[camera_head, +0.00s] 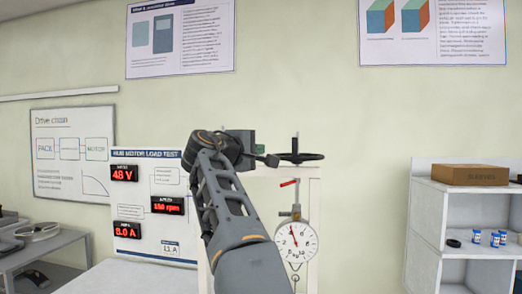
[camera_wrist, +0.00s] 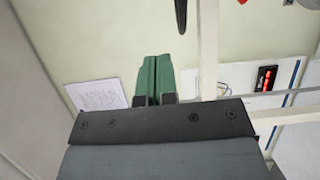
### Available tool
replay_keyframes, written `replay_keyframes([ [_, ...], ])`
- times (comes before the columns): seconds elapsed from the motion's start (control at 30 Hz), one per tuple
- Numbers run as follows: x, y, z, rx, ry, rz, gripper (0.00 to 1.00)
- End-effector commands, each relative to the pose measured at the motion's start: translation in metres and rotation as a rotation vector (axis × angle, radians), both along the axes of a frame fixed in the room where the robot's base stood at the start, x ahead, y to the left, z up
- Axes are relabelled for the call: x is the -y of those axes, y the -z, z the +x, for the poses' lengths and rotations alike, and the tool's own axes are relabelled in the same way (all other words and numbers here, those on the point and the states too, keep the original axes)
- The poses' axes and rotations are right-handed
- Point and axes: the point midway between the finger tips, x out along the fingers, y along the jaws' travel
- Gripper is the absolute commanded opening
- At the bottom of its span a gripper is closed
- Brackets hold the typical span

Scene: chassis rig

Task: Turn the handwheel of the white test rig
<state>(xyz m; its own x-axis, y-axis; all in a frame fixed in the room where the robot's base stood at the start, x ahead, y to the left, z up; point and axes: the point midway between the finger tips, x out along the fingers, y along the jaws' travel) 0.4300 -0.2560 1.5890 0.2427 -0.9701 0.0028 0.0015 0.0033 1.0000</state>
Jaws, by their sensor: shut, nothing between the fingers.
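The white test rig (camera_head: 314,205) stands in the middle of the head view, partly hidden behind my arm. Its dark handwheel (camera_head: 300,157) lies flat at the top, seen nearly edge-on, on a thin upright shaft. My gripper (camera_head: 261,149) is just left of the handwheel, at about its height, and looks apart from it. In the wrist view my gripper's green fingers (camera_wrist: 153,75) are pressed together with nothing between them. A dark rounded bar (camera_wrist: 181,14), possibly part of the handwheel, shows at the top edge, clear of the fingertips.
A round dial gauge (camera_head: 295,242) hangs in the rig below the handwheel. A display board (camera_head: 150,215) with red readouts stands at left. A white shelf unit (camera_head: 425,230) with a cardboard box (camera_head: 470,175) is at right. The wall space above the handwheel is free.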

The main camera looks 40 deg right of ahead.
Motion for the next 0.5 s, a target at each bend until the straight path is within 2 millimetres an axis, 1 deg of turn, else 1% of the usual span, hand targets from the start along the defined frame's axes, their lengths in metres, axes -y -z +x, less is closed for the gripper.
replay_keyframes([
  [0.03,0.01,-0.003,0.002,-0.001,0.003,0.002,0.0],
  [0.2,0.042,-0.003,0.01,-0.002,0.003,0.003,0.0],
  [0.4,0.076,-0.003,0.019,-0.001,0.0,0.003,0.0],
  [0.5,0.088,-0.002,0.011,0.001,0.0,0.002,0.0],
])
